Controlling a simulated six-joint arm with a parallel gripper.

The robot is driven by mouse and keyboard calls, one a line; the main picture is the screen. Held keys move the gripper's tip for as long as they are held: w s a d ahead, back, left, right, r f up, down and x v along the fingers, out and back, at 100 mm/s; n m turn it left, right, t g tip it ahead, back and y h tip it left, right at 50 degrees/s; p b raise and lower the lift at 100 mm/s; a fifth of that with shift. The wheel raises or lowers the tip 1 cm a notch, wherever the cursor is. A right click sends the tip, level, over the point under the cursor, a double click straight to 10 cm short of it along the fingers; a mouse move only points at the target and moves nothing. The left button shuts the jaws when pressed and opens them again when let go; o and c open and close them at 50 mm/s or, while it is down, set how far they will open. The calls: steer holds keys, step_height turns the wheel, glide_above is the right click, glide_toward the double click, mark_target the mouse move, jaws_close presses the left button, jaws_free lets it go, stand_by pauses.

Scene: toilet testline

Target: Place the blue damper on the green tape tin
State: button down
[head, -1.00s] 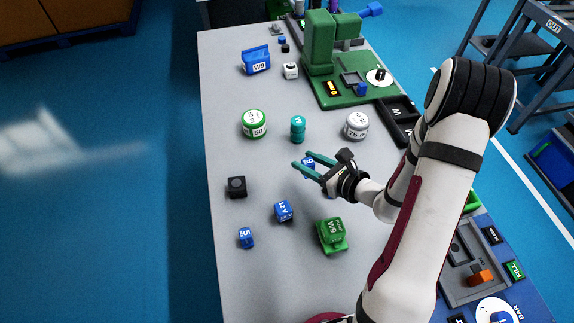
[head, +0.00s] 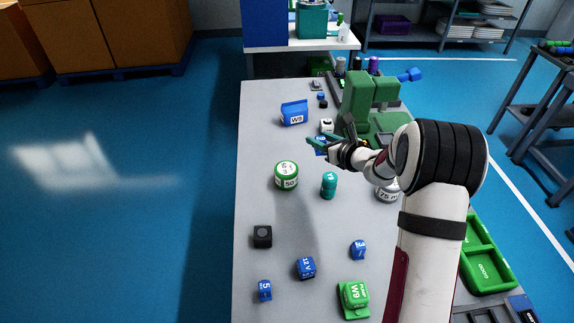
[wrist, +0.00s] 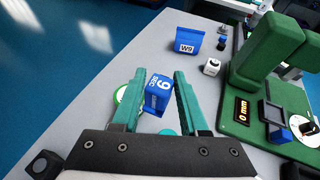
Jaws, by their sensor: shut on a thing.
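In the head view the blue damper (head: 320,148) shows only partly between the fingers, raised above the table. The green tape tin (head: 286,176), round and white with green bands and marked 50, stands on the grey table. In the head view the gripper shows above and right of the tin. In the wrist view the tin's edge (wrist: 118,95) shows behind the left finger, mostly hidden. The top of the tin is bare.
A teal cylinder (head: 329,185) and a white tin marked 75 (head: 387,191) stand right of the green tin. A blue W9 block (head: 293,113) and green machine (head: 370,108) lie farther back. A black cube (head: 263,236) and several small blocks are nearer. Table left of the tin is clear.

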steer(key=w+a+f, duration=0.1)
steer(key=a+f, duration=0.1)
steer(key=w+a+f, duration=0.1)
steer(key=a, duration=0.2)
steer(key=w+a+f, duration=0.2)
steer(key=a, duration=0.1)
steer(key=shift+f, duration=0.3)
steer(key=shift+w+a+f, duration=0.1)
steer(key=shift+a+f, duration=0.05)
steer(key=shift+f, duration=0.95)
steer(key=shift+w+a+f, duration=0.1)
steer(key=shift+f, duration=0.95)
steer(key=shift+f, duration=0.1)
steer(key=shift+c, duration=2.1)
jaws_free()
